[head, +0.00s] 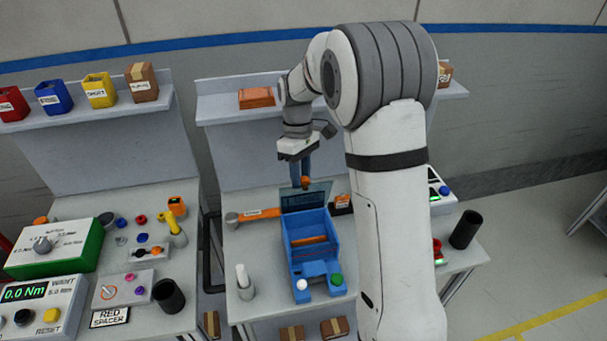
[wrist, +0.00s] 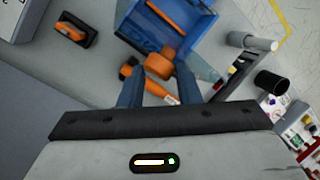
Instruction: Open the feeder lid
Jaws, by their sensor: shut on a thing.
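The blue feeder (head: 295,262) stands on the middle bench, its top open and an orange bar visible inside. Its dark see-through lid (head: 305,198) stands raised, roughly upright, at the feeder's back edge. An orange knob (head: 305,182) sits at the lid's upper edge. My gripper (head: 303,178) reaches down from above and is shut on this knob. In the wrist view, the knob (wrist: 159,65) is between my two fingertips (wrist: 160,72), with the blue feeder (wrist: 135,22) beyond it. The fingers hide part of the knob.
An orange-handled tool (head: 262,213) lies left of the lid. A white-topped grey holder (head: 245,285) stands left of the feeder. A black cup (head: 466,230) stands at the right. A shelf (head: 220,108) with an orange box (head: 257,97) runs behind.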

